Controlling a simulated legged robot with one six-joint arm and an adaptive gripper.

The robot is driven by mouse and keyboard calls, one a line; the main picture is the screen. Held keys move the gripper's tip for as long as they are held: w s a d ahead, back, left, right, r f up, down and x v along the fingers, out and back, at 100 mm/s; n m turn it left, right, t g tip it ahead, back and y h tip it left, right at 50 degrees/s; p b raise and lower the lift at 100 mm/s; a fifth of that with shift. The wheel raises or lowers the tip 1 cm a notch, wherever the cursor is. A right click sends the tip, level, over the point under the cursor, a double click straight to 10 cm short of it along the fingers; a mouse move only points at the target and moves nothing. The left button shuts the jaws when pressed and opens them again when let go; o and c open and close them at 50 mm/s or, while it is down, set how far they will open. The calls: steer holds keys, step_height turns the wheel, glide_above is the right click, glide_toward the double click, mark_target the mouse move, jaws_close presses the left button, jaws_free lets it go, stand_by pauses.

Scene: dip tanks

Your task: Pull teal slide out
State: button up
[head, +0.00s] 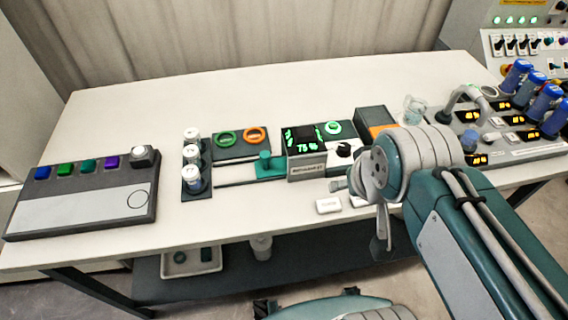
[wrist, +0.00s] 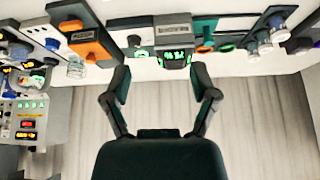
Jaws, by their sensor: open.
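The teal slide (head: 268,167) is a flat teal block with an upright knob, on a slotted track left of the display unit in the head view. In the wrist view, which looks upside down, a teal piece that appears to be the slide (wrist: 205,30) shows near the top, beyond the right finger. My gripper (wrist: 163,82) is open and empty, its two fingers spread below the display unit in that view. It is apart from the slide. In the head view my arm stands to the right of the slide, and its wrist hides most of the gripper.
The display unit (head: 306,158) stands directly right of the slide. White-capped vials (head: 192,155) stand at its left, with a green ring (head: 227,137) and an orange ring (head: 256,134) behind. A small white block (head: 328,205) lies in front. The back of the table is clear.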

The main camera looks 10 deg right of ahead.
stand_by(0.3)
steer(key=m+g, duration=0.6)
steer(key=m, duration=0.2)
glide_above(264, 154)
step_height(264, 154, down, 6)
step_height(264, 154, down, 11)
steer(key=shift+f, duration=0.15)
